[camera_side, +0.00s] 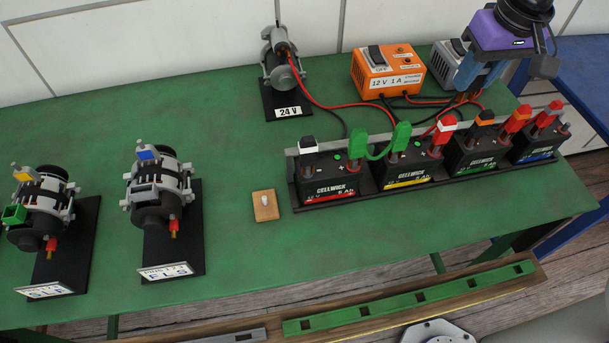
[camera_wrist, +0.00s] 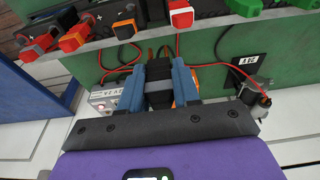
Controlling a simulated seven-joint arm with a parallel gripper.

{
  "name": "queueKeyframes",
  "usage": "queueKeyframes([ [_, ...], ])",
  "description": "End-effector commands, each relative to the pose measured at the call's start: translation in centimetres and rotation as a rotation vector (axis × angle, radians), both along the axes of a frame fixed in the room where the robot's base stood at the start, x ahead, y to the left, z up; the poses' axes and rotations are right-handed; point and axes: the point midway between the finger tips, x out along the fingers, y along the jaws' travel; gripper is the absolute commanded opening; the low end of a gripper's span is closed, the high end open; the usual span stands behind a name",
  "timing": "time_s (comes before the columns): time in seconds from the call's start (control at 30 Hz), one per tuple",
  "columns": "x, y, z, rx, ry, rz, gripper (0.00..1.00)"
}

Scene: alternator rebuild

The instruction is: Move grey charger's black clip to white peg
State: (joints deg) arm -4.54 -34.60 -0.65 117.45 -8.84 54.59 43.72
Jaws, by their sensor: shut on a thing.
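My gripper (camera_side: 473,88), with its purple body and blue fingers, is raised at the upper right of the side view, behind the battery row. The white peg (camera_side: 264,201) stands upright on a small wooden block left of the batteries, well away from my gripper.
Several batteries (camera_side: 325,180) stand in a black tray, with clips and cables on their posts. Two alternators (camera_side: 158,190) (camera_side: 45,205) stand left. Green table (camera_side: 235,140) is clear around the wooden block.

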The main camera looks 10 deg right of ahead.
Motion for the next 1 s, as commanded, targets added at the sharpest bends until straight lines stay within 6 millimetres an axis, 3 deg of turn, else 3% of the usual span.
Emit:
queueKeyframes([
  [0.1, -0.2, 2.8, 0.0, 0.000, 0.000, 0.005, 0.17],
  [1.0, -1.5, 21.5, -0.1, 0.001, -0.001, 0.001, 0.17],
])
